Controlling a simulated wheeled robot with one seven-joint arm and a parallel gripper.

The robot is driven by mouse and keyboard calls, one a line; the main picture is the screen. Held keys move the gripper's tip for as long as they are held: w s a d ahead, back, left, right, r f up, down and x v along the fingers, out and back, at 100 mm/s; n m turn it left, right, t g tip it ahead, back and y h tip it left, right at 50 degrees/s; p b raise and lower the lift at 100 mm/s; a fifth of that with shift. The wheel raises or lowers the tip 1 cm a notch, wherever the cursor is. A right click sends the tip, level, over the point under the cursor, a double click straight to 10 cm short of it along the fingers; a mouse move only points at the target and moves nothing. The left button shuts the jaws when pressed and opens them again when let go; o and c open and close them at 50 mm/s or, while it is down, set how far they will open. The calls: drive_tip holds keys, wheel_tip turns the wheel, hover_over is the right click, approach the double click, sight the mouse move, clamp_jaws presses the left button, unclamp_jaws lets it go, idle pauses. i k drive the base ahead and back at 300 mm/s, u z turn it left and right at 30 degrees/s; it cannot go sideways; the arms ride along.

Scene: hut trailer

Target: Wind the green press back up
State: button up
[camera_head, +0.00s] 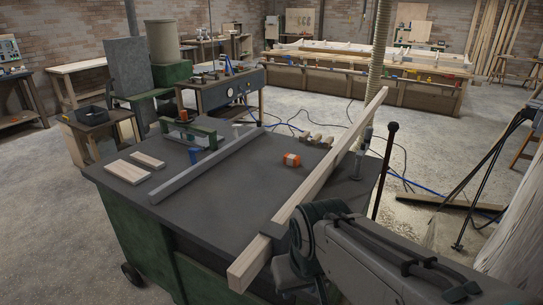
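A small green press-like frame (189,130) stands on the dark top of the green-bodied bench, near its far left corner. A blue part (193,155) shows at its near side. It is too small to tell how far it is wound or where its handle is. My arm reaches in from the lower right, and its grey end, my gripper (285,270), is by the near end of a long pale timber (325,182). My gripper is well to the right of the green frame and apart from it. Its fingers are not clear, so I cannot tell if they hold anything.
The bench top (245,205) also bears a grey bar (208,166), two short boards (128,171), an orange box (291,160) and small wood blocks. A rod with a black knob (391,130) stands at the right. Larger green machinery (170,72) is behind left. Floor right is partly clear.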

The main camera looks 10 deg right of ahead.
sight(184, 117)
drive_tip(key=u, duration=0.55)
drive_tip(key=k, duration=1.3)
drive_tip(key=u, duration=0.75)
drive_tip(key=i, duration=5.7)
drive_tip(key=z, duration=0.65)
drive_tip(key=i, duration=1.6)
drive_tip(key=z, duration=0.65)
